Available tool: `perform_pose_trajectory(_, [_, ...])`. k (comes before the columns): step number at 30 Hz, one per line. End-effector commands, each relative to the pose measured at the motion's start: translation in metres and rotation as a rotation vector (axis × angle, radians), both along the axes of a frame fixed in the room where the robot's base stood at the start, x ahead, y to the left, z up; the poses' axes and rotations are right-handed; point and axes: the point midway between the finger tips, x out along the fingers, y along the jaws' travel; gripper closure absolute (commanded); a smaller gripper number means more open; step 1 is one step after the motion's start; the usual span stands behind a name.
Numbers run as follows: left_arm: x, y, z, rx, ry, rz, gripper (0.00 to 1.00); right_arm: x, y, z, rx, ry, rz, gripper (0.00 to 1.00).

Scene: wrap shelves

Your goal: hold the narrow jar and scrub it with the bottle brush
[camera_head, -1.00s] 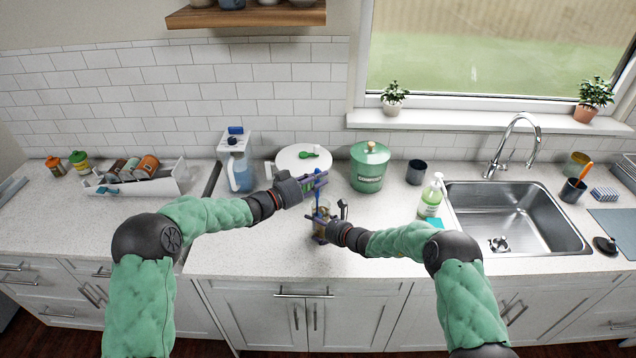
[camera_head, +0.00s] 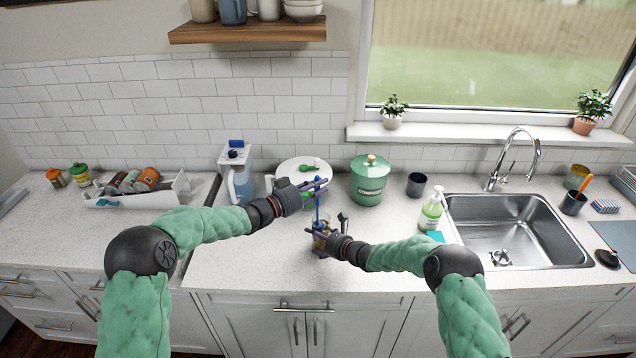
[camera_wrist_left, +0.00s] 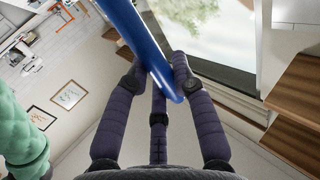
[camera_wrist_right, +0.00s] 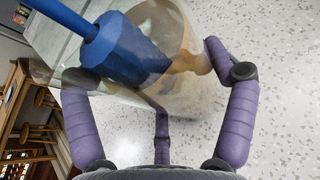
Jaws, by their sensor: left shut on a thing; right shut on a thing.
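The narrow jar (camera_head: 320,241) is clear glass with brownish marks, held over the counter in my right gripper (camera_head: 324,243). In the right wrist view the jar (camera_wrist_right: 180,98) sits between the purple fingers (camera_wrist_right: 160,85). The bottle brush (camera_head: 317,212) is blue; its thick head (camera_wrist_right: 125,52) shows at the jar, at least partly inside, though its exact depth is unclear. My left gripper (camera_head: 318,187) is above the jar, shut on the brush handle. In the left wrist view the handle (camera_wrist_left: 140,45) runs between the fingertips (camera_wrist_left: 163,80).
A green canister (camera_head: 370,185), a white round lidded container (camera_head: 290,167) and a water pitcher (camera_head: 238,178) stand behind my grippers. A soap bottle (camera_head: 431,210) and the sink (camera_head: 520,230) are to the right. The front counter at left is clear.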

Motion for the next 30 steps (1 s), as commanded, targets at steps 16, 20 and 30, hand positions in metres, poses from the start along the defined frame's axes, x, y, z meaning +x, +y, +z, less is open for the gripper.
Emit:
perform_pose_trajectory(16, [0.000, 0.000, -0.039, -0.001, 0.001, 0.000, 1.00, 0.000, 0.000, 0.001, 0.001, -0.001, 0.000, 0.55])
perform_pose_trajectory(20, [0.000, 0.000, -0.041, -0.001, 0.000, 0.000, 1.00, 0.000, 0.000, 0.001, 0.001, -0.001, 0.000, 0.55])
perform_pose_trajectory(30, [0.001, -0.002, -0.040, -0.001, -0.001, -0.001, 1.00, 0.000, 0.000, 0.001, 0.001, -0.001, 0.000, 0.55])
